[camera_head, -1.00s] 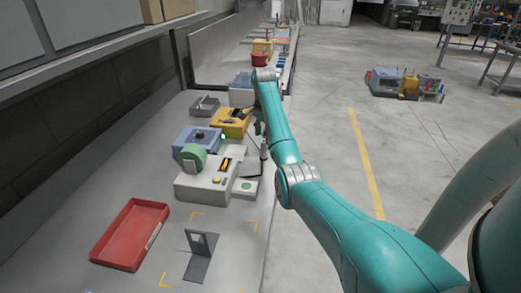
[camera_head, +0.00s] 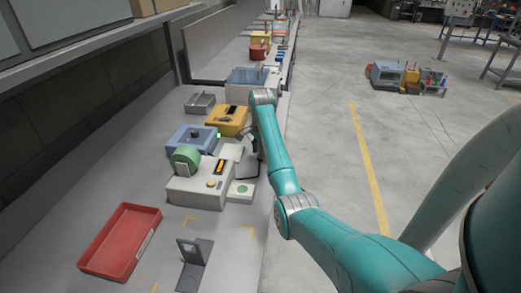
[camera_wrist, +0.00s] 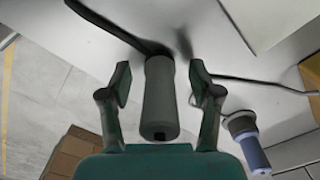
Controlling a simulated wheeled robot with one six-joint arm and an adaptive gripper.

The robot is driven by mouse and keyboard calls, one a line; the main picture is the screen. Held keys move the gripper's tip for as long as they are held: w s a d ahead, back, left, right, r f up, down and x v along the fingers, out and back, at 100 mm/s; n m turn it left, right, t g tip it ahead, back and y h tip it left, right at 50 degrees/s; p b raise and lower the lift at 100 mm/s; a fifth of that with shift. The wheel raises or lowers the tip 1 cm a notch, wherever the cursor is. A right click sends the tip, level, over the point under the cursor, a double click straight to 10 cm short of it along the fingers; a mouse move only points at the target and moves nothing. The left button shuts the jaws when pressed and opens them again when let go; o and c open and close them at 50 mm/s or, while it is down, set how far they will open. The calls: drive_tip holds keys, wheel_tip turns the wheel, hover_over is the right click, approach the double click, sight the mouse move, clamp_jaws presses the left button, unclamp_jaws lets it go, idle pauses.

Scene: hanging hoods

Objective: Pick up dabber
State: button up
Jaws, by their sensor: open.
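In the wrist view, a grey-green cylinder (camera_wrist: 160,108), which looks like the dabber's handle, lies between my gripper's fingers, its end with a small dark square facing the camera. My gripper (camera_wrist: 160,82) is open, one finger on each side of it, with gaps showing. A blue-handled tool with a dark round head (camera_wrist: 246,136) is at the lower right, outside the fingers. In the head view, my gripper is mostly hidden beside the arm near the bench's right edge, and I cannot make out the dabber there.
A white machine with a green disc (camera_head: 201,188), a blue box (camera_head: 192,140) and a yellow box (camera_head: 228,121) crowd the bench left of my arm. A red tray (camera_head: 96,262) and a grey bracket (camera_head: 190,277) are nearer. The floor at right has free room.

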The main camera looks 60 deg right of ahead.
clamp_jaws()
drive_tip(key=shift+d+r, duration=0.1)
drive_tip(key=shift+r, duration=0.05)
